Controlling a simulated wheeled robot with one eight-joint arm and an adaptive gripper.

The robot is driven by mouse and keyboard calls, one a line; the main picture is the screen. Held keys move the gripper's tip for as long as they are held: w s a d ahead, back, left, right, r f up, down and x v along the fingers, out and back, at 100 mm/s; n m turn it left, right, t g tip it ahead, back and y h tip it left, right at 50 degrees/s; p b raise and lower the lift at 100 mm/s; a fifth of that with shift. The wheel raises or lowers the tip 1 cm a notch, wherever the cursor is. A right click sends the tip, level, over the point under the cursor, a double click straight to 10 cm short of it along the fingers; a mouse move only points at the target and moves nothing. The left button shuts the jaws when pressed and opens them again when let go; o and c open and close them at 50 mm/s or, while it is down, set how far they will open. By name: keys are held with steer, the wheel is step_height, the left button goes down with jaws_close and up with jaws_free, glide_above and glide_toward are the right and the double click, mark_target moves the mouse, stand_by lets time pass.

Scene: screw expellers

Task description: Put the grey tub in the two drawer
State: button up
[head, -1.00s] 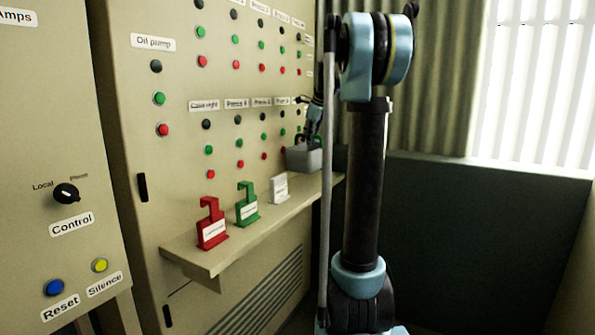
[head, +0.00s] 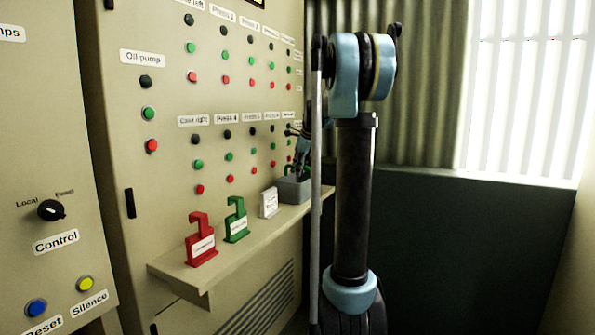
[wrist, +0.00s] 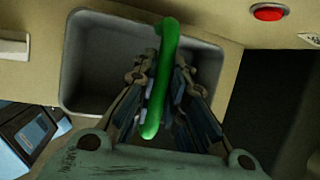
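The grey tub (head: 292,190) is at the far right end of the beige shelf, past the small signs, and looks to be at shelf level. In the wrist view the grey tub (wrist: 88,60) is seen from above, empty where visible, with a curved green handle (wrist: 166,60) over it. My gripper (wrist: 160,85) has a finger on each side of this handle, close against it. The gripper (head: 300,160) is above the tub in the head view, small and partly hidden by my arm. No drawer labelled two can be made out.
A red sign (head: 201,245), a green sign (head: 236,222) and a white card (head: 269,203) stand on the beige shelf (head: 205,272). The panel behind carries several buttons. A dark low wall (head: 460,250) stands to the right.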

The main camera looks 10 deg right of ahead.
steer(key=o, duration=0.3)
